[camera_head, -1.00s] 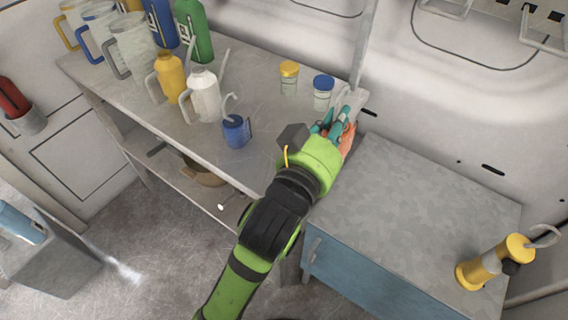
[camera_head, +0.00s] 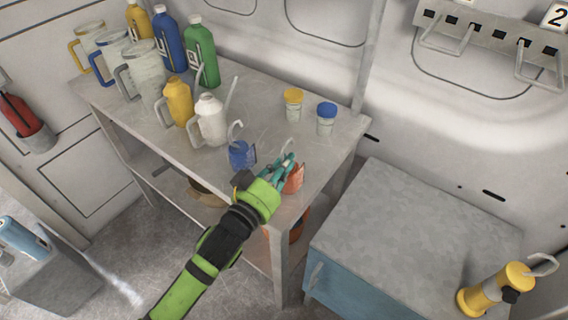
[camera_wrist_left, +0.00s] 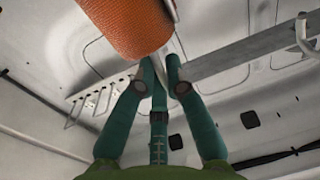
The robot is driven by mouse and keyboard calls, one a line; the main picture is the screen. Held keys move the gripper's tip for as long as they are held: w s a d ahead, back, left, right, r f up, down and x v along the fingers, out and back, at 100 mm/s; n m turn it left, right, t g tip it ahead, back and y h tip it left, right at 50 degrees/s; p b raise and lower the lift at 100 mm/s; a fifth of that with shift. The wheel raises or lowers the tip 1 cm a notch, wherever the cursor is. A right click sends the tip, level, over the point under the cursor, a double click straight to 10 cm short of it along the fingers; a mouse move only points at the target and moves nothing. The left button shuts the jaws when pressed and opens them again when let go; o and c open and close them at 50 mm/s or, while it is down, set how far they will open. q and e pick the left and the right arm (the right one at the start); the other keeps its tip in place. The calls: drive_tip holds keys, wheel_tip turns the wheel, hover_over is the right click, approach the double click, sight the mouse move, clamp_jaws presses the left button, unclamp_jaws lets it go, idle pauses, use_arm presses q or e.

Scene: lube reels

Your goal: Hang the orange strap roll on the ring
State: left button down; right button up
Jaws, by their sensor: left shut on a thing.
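The orange strap roll (camera_head: 294,179) is held by my left gripper (camera_head: 286,163), above the front right part of the workbench, with a pale hook standing up from it. In the left wrist view, a textured orange cylinder (camera_wrist_left: 125,28) fills the top, and the teal fingers (camera_wrist_left: 160,68) close in beside it; the exact contact is hard to see. Wire loops (camera_head: 447,38) hang from a wall rail at the upper right, apart from the roll. I cannot tell which is the ring. My right gripper is out of view.
A blue roll with a hook (camera_head: 241,154) stands on the workbench (camera_head: 262,105) left of my gripper. Bottles and jugs crowd the left side; yellow-lidded (camera_head: 293,98) and blue-lidded (camera_head: 326,112) jars stand behind. The grey cabinet (camera_head: 415,220) is mostly clear, with a yellow tool (camera_head: 495,289) at its right.

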use_arm(q)
drive_tip(key=shift+f, duration=0.25)
drive_tip(key=shift+f, duration=0.15)
drive_tip(key=c, duration=1.3)
unclamp_jaws()
drive_tip(key=b+v, duration=0.2)
drive_tip(key=v, duration=1)
drive_tip(key=shift+b, duration=0.3)
